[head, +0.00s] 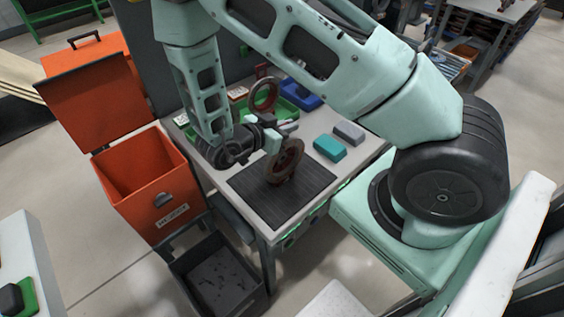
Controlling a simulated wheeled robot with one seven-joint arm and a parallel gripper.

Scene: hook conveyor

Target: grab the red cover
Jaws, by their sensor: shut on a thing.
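The red cover (293,155) is a dark red, rusty-looking round piece with a ring-like rim. It stands tilted up on edge over the black ribbed mat (262,203) on the workbench. My gripper (276,141) is at its upper left edge and is shut on it. The fingers hide part of the rim. I cannot tell whether the cover's lower edge touches the mat.
A teal block (329,148) and a grey block (349,132) lie right of the cover. A green tray (299,97) and blue bin (303,88) are behind. An open orange bin (162,205) stands left, with a dark crate (258,300) below the bench.

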